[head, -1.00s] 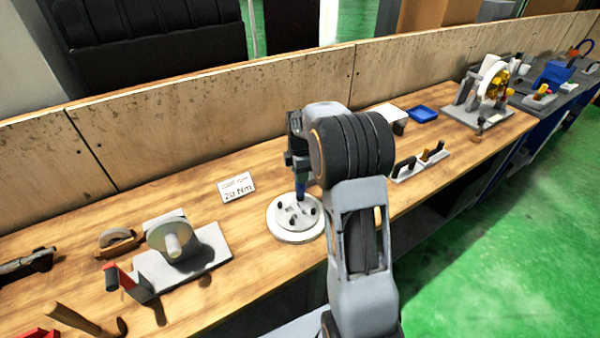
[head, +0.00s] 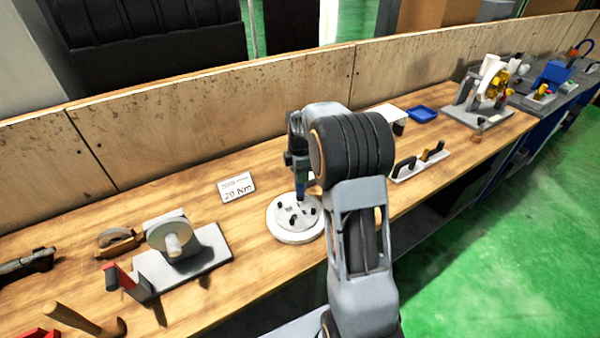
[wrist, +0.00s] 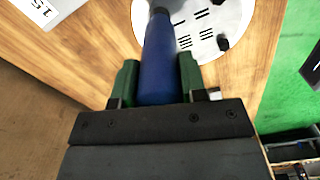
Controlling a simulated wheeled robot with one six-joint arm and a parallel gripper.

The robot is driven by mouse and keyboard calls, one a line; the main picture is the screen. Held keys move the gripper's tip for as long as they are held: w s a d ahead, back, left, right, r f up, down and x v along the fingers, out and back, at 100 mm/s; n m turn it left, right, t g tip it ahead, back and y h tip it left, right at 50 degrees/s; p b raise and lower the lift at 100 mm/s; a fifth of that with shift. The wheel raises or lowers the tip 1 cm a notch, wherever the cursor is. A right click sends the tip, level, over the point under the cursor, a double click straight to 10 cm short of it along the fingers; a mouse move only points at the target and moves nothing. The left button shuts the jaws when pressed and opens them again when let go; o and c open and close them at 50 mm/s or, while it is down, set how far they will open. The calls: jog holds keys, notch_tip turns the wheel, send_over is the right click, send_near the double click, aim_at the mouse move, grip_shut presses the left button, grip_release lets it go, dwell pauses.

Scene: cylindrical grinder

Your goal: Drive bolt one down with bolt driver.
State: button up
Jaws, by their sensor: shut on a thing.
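My gripper (head: 297,162) is shut on the blue bolt driver (head: 300,187), which points down over the round white flange plate (head: 293,234). In the wrist view the driver's blue handle (wrist: 160,60) lies between the two green fingers. The plate (wrist: 240,22) lies beyond it. Several dark bolts stand on the plate, one of them at its right side (wrist: 223,43). The driver's tip is hidden in the wrist view and small in the head view, so I cannot tell whether it touches a bolt or which bolt is bolt one.
A grey fixture with a wheel (head: 172,235) is at left. A rack with handled tools (head: 420,161) and a blue tray (head: 423,115) are at right. A wooden wall (head: 200,140) runs along the back.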

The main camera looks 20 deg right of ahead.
jog(key=shift+f, duration=0.1)
jog(key=shift+r+p, duration=2.25)
jog(key=shift+r, duration=0.85)
